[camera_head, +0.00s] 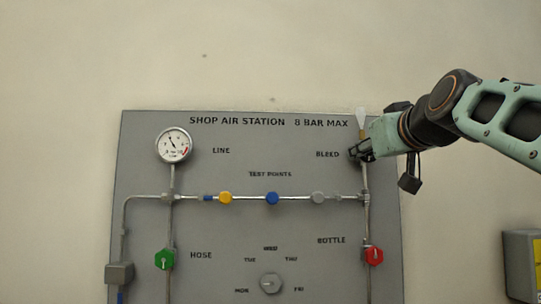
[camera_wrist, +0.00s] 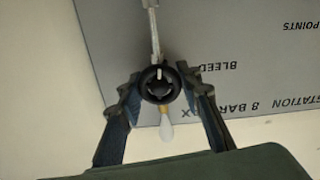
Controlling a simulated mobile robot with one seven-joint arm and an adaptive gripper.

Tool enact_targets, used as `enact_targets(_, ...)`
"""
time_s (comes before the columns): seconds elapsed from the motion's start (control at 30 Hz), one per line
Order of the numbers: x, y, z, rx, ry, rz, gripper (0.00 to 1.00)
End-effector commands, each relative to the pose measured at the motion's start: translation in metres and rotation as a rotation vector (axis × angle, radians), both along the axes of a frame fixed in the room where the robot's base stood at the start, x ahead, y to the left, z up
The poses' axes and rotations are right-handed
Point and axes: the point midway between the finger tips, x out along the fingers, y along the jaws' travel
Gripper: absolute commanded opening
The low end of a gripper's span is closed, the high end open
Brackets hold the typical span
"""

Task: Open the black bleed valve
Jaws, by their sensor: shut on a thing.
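The black bleed valve is a round black knob (camera_wrist: 159,84) with a pale pointer mark, seen between the fingers in the wrist view. It sits on a thin pipe (camera_wrist: 153,35) beside the BLEED label. A whitish bulb-like outlet (camera_wrist: 166,130) with a yellow collar extends from it; this outlet also shows above the gripper in the head view (camera_head: 361,121). My gripper (camera_wrist: 160,92) is shut on the knob, one finger on each side. In the head view my gripper (camera_head: 357,152) covers most of the knob at the panel's upper right.
The grey panel (camera_head: 140,140) carries a gauge (camera_head: 173,145), a green HOSE valve (camera_head: 164,259), a red BOTTLE valve (camera_head: 374,256), a grey dial (camera_head: 271,283), and yellow (camera_head: 225,198), blue (camera_head: 272,198) and grey (camera_head: 319,198) test points. A grey box (camera_head: 522,265) is at lower right.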

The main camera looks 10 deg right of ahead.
Motion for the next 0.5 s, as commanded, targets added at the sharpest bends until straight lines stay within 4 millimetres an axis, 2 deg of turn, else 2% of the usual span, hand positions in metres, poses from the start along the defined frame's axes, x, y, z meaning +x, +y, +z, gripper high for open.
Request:
enact_targets(0.2, 0.0005, 0.0002, -0.0022, -0.085, 0.010, 0.001, 0.08)
enact_targets(0.5, 0.0005, 0.0003, -0.0024, -0.122, 0.012, 0.001, 0.08)
